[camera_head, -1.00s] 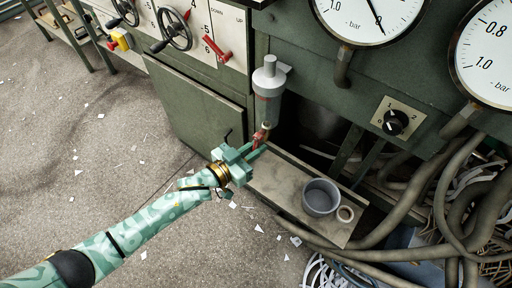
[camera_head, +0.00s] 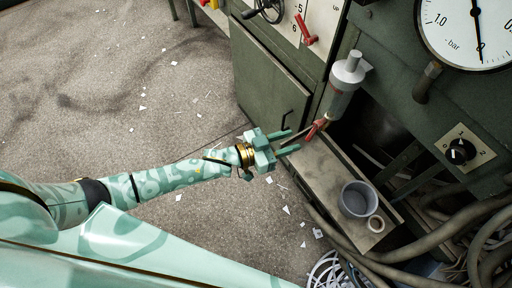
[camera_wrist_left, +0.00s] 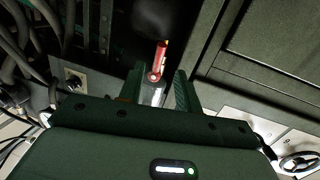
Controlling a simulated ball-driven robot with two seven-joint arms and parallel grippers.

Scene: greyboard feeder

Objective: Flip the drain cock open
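The drain cock (camera_head: 316,128) has a red lever and sits under a grey cylindrical bowl (camera_head: 342,92) beside the green cabinet. The lever slants down to the left in the head view. In the left wrist view the red lever (camera_wrist_left: 159,60) shows between and just beyond the fingertips. My left gripper (camera_head: 296,140) is open, its two fingers apart, just left of and below the lever. I see nothing held. The left wrist view shows both fingers (camera_wrist_left: 159,74) apart. I cannot tell whether a finger touches the lever. My right gripper is not in view.
A rotary switch (camera_head: 460,151), pressure gauge and thick hoses are at the right. The floor at the left is open, with scattered paper scraps.

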